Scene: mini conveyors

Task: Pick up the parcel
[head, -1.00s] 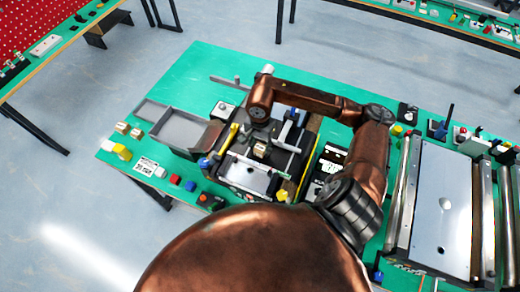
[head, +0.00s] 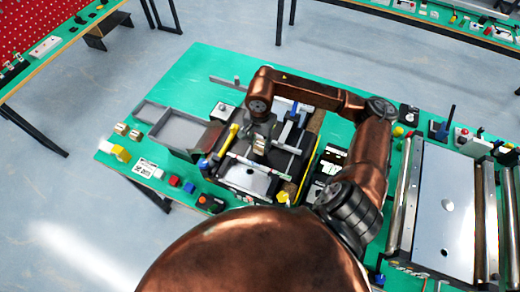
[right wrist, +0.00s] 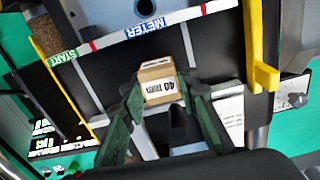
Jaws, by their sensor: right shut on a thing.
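The parcel is a small tan box with a white label reading 40. In the head view the parcel (head: 260,146) is over the dark mini conveyor (head: 285,163). In the right wrist view the parcel (right wrist: 158,84) sits between the two dark green fingers of my right gripper (right wrist: 160,78). The right gripper is shut on it. In the head view the right gripper (head: 261,132) comes down from above, partly hidden by my wrist link. I cannot tell whether the parcel touches the belt. My left gripper is not in view.
A striped strip marked START and METER (right wrist: 146,28) crosses the conveyor close to the parcel. A yellow rail (right wrist: 257,50) stands at the right. A grey tray (head: 152,113) and two tan boxes (head: 128,130) are to the left. A larger roller conveyor (head: 444,210) stands at the right.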

